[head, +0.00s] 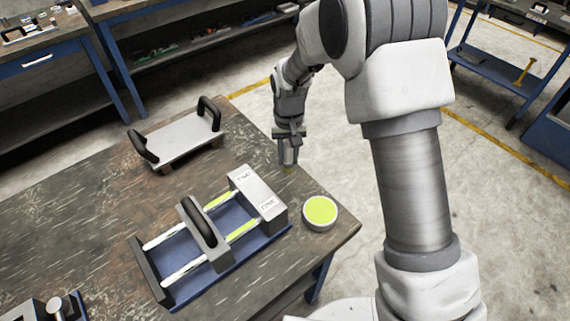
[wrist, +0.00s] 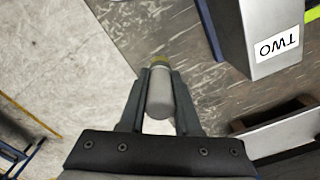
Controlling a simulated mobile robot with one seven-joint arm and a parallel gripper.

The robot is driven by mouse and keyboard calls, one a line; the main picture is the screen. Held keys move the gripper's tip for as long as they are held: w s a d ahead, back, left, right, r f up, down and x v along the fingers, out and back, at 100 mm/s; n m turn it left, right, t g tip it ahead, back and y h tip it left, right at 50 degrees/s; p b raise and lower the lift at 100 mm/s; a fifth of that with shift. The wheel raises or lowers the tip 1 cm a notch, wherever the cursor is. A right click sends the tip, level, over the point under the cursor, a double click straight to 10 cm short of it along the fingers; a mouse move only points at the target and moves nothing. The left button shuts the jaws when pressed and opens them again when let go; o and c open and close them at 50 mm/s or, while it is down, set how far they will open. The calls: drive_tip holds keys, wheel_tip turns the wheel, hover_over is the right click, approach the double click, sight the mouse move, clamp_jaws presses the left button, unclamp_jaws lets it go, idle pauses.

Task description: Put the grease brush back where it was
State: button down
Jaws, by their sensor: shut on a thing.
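The grease brush (wrist: 160,98) is a grey cylinder with a yellow-green end, seen in the wrist view between the two fingers. My gripper (head: 288,157) is shut on it in the head view, at the far right edge of the table. The brush's green end points down towards the tabletop; I cannot tell whether it touches. A round grease tin (head: 320,211) with yellow-green grease stands to the right of the slide rig, nearer the front than my gripper.
A metal plate (head: 180,138) with two black handles lies at the back of the wooden table (head: 80,205). A black-handled crosspiece (head: 199,222) spans the rails. Part of another device (head: 50,308) shows at the lower left. Bare tabletop lies between plate and rig.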

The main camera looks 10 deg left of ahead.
sight(285, 165)
drive_tip(key=shift+w+a+f, duration=0.2)
drive_tip(key=shift+a+f, duration=0.2)
drive_tip(key=shift+a, duration=0.1)
drive_tip(key=shift+f, duration=1.9)
drive_tip(key=shift+f, duration=0.2)
drive_tip(key=c, duration=0.6)
unclamp_jaws()
